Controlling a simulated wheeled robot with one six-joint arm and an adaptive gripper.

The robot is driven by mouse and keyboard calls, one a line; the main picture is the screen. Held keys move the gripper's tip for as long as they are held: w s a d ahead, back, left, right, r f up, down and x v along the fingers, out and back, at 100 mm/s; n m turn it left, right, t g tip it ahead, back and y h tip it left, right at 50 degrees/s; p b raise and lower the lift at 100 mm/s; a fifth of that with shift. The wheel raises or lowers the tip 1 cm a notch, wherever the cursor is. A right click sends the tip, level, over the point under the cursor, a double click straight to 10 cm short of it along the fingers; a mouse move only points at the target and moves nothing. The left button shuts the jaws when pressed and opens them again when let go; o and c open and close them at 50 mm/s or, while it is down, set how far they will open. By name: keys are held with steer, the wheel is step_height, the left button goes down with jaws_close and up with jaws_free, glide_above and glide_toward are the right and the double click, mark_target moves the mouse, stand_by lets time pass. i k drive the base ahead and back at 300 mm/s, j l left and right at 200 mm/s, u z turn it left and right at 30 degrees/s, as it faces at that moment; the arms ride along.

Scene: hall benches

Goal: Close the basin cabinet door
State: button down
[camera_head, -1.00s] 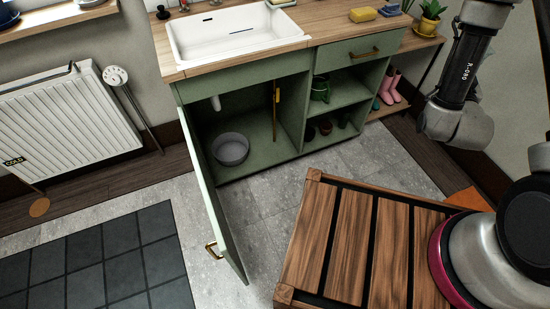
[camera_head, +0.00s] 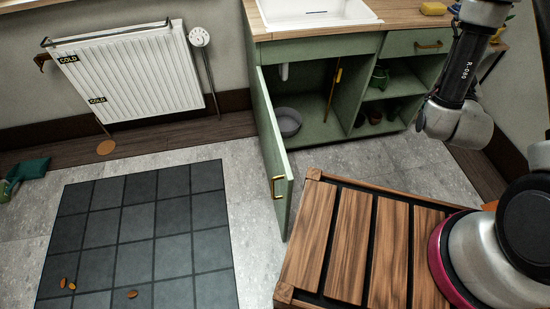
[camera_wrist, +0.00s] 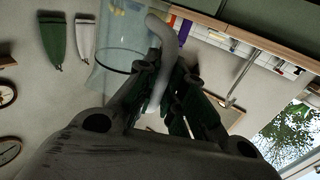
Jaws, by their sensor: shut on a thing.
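The basin cabinet (camera_head: 318,50) is green, with a white basin (camera_head: 320,12) in its wooden top. Its door (camera_head: 270,150) is hinged at the left and stands wide open, swung out toward me. The brass door handle (camera_head: 278,187) is near the door's free edge. Inside the open bay are a grey bowl (camera_head: 288,122) and a yellow-topped stick. My gripper (camera_wrist: 172,95) shows only in the wrist view, shut on the grey curved handle of what looks like a clear jug (camera_wrist: 118,60). The head view does not show the gripper, so its distance from the door is unclear.
A dark tiled mat (camera_head: 140,235) lies left of the door, with several small brown bits on it. A white radiator (camera_head: 135,75) is on the wall behind. A green object (camera_head: 25,170) lies at far left. Grey floor (camera_head: 245,200) between mat and door is clear.

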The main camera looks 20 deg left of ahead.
mark_target(280, 174)
steer(key=k+j+u, duration=0.1)
steer(key=u, duration=0.35)
steer(key=k+j+u, duration=0.1)
steer(key=u, duration=0.4)
